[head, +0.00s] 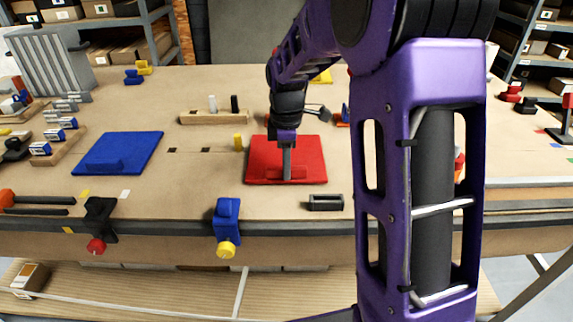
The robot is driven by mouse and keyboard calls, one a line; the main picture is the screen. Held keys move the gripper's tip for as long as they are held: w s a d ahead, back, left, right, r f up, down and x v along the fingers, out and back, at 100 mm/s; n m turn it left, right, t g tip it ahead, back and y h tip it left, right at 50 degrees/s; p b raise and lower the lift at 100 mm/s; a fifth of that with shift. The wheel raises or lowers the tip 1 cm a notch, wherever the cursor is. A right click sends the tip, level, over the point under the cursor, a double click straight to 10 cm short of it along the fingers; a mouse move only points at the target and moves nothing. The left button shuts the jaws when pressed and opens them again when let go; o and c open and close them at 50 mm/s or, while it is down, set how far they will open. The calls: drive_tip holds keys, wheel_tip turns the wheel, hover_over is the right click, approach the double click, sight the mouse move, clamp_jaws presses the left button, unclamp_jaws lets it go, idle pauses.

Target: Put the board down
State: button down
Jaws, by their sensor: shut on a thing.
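A red board (260,160) with a raised red handle bar is at the middle of the workbench. My gripper (287,172) is over it, pointing down, with its fingers at the handle bar and shut on it. The board looks level and at or very near the bench top; I cannot tell whether it touches. A blue board (120,148) with a similar bar lies flat on the bench to the left. My purple arm hides the bench to the right of the red board.
A small dark block (325,203) lies just in front of the red board. A yellow peg (238,142) stands left of it. A wooden rack (213,117) with pegs is behind. Blue (227,222) and black (100,220) clamps sit on the front edge. Bench between the boards is mostly clear.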

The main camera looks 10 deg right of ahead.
drive_tip(key=shift+f, duration=0.25)
drive_tip(key=c, duration=0.7)
unclamp_jaws()
drive_tip(key=shift+f, duration=0.1)
